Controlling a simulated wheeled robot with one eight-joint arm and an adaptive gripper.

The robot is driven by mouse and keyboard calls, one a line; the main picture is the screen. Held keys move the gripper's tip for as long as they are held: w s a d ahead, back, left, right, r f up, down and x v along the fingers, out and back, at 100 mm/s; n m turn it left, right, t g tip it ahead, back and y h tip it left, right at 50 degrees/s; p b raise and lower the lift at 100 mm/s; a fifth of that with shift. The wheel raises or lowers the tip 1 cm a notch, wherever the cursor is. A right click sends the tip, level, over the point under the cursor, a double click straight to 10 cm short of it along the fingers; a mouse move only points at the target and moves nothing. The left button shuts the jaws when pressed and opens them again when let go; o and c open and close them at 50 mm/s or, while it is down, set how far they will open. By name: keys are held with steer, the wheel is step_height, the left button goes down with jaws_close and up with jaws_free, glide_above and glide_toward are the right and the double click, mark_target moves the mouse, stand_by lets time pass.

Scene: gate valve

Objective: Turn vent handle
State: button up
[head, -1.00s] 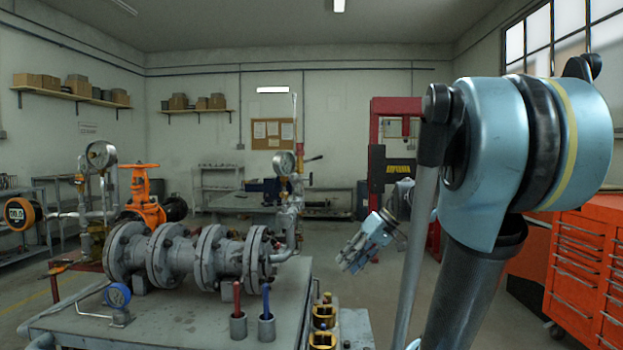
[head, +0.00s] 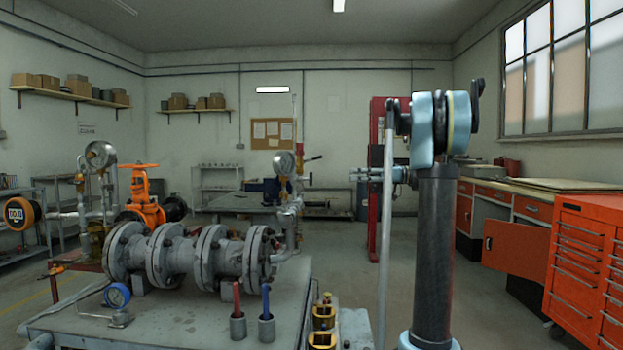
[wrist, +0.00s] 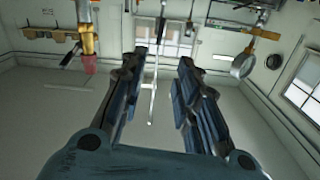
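A dark lever handle (head: 314,158), which looks like the vent handle, sticks out to the right from the thin upright pipe beside the round gauge (head: 283,162). My gripper (head: 355,174) is to the right of this lever and a little lower in the head view, pointing left and apart from it. In the wrist view my gripper's two fingers (wrist: 160,75) are spread with nothing between them. At upper left there, a brass fitting with a red end (wrist: 88,55) has a dark piece beside it. A gauge (wrist: 243,65) shows at right.
A flanged grey pipe (head: 190,256) lies on the metal bench (head: 185,325) at left. An orange valve (head: 143,195) stands behind it. An orange tool cabinet (head: 580,260) is at right. Open floor lies between bench and cabinets.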

glide_toward(311, 174)
steer(key=a, duration=0.6)
steer(key=w+a, duration=0.1)
steer(key=a, duration=0.3)
steer(key=shift+f, duration=0.2)
jaws_close()
